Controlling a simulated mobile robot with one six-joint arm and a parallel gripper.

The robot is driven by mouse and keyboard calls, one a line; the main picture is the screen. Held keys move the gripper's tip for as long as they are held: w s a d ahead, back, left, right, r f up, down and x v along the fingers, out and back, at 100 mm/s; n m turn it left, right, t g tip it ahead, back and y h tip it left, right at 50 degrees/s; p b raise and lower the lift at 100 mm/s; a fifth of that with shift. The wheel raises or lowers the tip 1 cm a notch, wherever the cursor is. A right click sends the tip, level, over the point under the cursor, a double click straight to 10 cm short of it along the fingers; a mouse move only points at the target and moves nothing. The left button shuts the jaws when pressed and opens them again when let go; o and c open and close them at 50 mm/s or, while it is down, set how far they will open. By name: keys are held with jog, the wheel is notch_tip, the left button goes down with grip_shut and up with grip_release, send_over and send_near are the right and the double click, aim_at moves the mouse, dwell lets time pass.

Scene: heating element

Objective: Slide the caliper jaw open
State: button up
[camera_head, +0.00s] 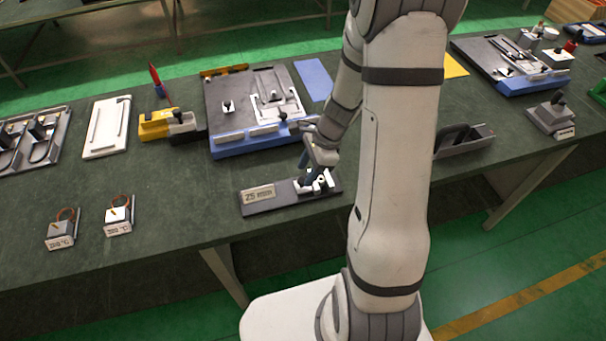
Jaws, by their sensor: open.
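The caliper (282,195) appears to be the dark flat base near the table's front edge, with a label plate reading "25" at its left end. White jaw-like parts (327,181) stand toward its right end. My gripper (309,183) is open and points down at these white parts, close over them. Whether its fingers touch a jaw is too small to tell. My arm hides the area just right of the base.
A blue-edged fixture board (262,142) stands behind the caliper. Two small heater blocks with temperature labels (118,216) (61,236) sit at the front left. A yellow and black tool (170,125) and a white tray (106,127) lie farther back. The table between the heaters and caliper is clear.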

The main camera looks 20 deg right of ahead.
jog(key=shift+x, duration=1.35)
jog(key=shift+c, duration=0.5)
grip_shut()
